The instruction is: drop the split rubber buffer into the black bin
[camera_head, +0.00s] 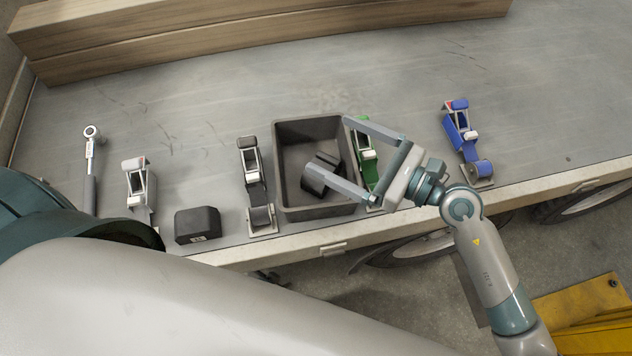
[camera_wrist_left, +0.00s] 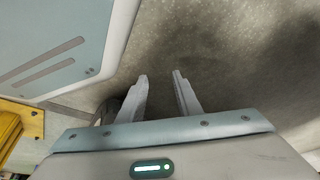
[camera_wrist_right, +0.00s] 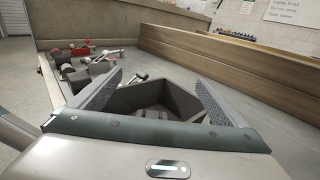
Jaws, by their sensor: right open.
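The black bin (camera_head: 283,188) stands open on the grey trailer bed. A dark block with a gap or notch (camera_head: 318,178), seemingly the split rubber buffer, lies tilted inside it; a finger partly covers it. The bin also shows in the right wrist view (camera_wrist_right: 185,101), with dark shapes inside. My right gripper (camera_head: 328,145) is open over the bin, its fingers apart and nothing between them. Another black block (camera_head: 197,225) with a small label sits on the bed left of the bin. My left gripper (camera_wrist_left: 162,78) is open and empty over the floor, outside the head view.
A black ratchet buckle (camera_head: 253,165) stands left of the bin and a green one (camera_head: 366,160) right of it. A grey-white buckle (camera_head: 138,185) and a wrench (camera_head: 91,160) are further left, a blue buckle (camera_head: 462,135) further right. Timber (camera_head: 250,30) lies along the back.

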